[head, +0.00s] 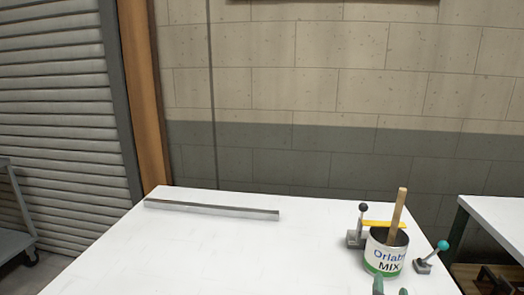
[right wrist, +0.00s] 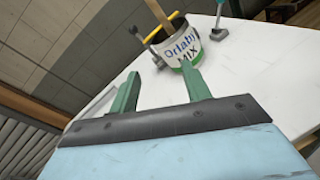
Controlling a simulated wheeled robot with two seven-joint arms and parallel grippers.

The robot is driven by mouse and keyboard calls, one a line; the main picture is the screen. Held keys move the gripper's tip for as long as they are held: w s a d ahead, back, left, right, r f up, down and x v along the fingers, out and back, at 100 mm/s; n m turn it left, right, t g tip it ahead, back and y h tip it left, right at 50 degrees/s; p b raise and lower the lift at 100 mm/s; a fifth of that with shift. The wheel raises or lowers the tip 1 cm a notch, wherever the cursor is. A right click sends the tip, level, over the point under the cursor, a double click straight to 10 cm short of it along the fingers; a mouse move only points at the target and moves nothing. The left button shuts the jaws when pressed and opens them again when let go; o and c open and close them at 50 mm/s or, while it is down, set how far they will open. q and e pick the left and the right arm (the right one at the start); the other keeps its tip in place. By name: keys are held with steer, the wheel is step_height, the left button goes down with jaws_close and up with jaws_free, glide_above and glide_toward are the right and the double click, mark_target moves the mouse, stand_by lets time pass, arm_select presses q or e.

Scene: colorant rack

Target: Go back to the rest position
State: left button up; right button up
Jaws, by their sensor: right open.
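My right gripper (head: 390,290) shows only as two green fingertips at the bottom edge of the head view. In the right wrist view the gripper (right wrist: 161,84) has its green fingers wide apart, with nothing between them. A white mix can (head: 384,262) with a green base stands upright on the white table, just beyond the fingertips. A wooden stick (head: 397,212) leans upright in the can. My left gripper is not in view.
A grey clamp with a black knob (head: 356,238) stands left of the can, near a yellow bar (head: 380,224). A teal-knobbed lever (head: 430,260) stands right of it. A metal strip (head: 212,209) lies along the table's (head: 230,255) back. The table's left and middle are clear.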

steer(key=s+a+f+m+g+y, duration=0.2)
steer(key=s+f+m+g, duration=0.2)
steer(key=s+m, duration=0.45)
steer(key=s+a+f+m+g+y, duration=0.2)
steer(key=s+f+m+g, duration=0.2)
steer(key=s+m, duration=0.45)
steer(key=s+a+f+m+g+y, duration=0.2)
steer(key=s+f+m+g, duration=0.2)
steer(key=s+m, duration=0.45)
step_height(320, 180, down, 24)
steer(key=r+g, duration=0.1)
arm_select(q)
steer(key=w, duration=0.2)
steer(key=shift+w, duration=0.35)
arm_select(e)
steer(key=s+d+f+n+g, duration=0.1)
steer(key=s+d+f, duration=0.1)
steer(key=s+f, duration=1.4)
steer(key=shift+s+d+g, duration=0.3)
steer(key=shift+s+d, duration=0.05)
steer(key=shift+s, duration=0.1)
steer(key=shift+f, duration=0.1)
